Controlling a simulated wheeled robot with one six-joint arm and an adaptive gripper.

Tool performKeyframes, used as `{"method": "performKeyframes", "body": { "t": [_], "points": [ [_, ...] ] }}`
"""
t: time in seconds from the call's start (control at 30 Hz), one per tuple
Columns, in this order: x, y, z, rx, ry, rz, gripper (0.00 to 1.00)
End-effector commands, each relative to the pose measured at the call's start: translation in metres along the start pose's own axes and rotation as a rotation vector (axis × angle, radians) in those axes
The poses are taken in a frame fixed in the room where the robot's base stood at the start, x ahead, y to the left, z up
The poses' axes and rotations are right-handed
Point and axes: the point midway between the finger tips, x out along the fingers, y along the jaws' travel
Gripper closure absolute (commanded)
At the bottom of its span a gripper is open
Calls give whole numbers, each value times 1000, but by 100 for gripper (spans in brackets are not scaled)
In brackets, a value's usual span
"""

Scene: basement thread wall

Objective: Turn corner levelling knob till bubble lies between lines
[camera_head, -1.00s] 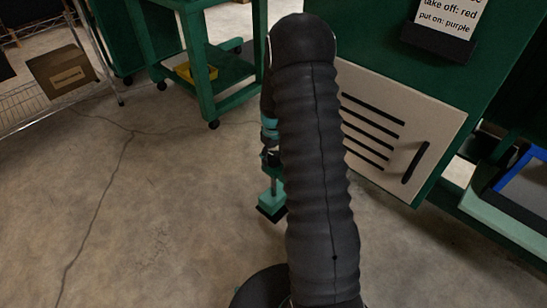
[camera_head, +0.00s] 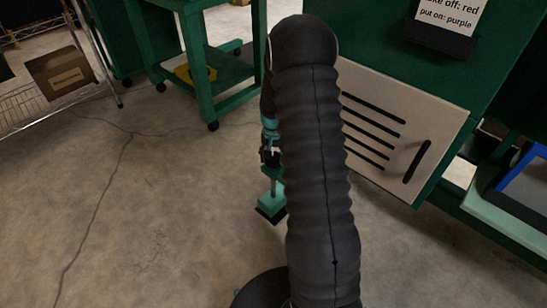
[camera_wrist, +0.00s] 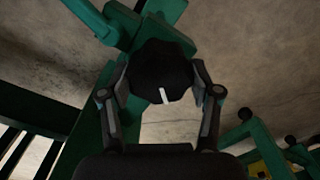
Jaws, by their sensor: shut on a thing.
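The levelling knob (camera_wrist: 160,75) is black and lobed, with a short white mark on its face, and sits in the middle of the wrist view. My gripper (camera_wrist: 161,82) is shut on it, with one finger at its left side and one at its right. In the head view my own dark arm hides the knob and most of the gripper. A green levelling foot (camera_head: 270,203) with a dark base and a thin stem shows left of my arm. No bubble or lines can be made out.
A green cabinet with a pale slotted panel (camera_head: 390,140) stands close on the right, with a sign (camera_head: 449,14) above it. A green cart (camera_head: 203,85) and a wire shelf with a cardboard box (camera_head: 62,72) stand at the back left. The concrete floor at left is clear.

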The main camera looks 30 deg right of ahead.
Motion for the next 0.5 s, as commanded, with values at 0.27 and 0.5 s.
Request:
{"method": "performKeyframes", "body": {
  "t": [0.27,0.5],
  "points": [
    [-2,-1,-2,47,8,-3,72],
    [-2,-2,-2,50,8,-3,72]
  ]
}}
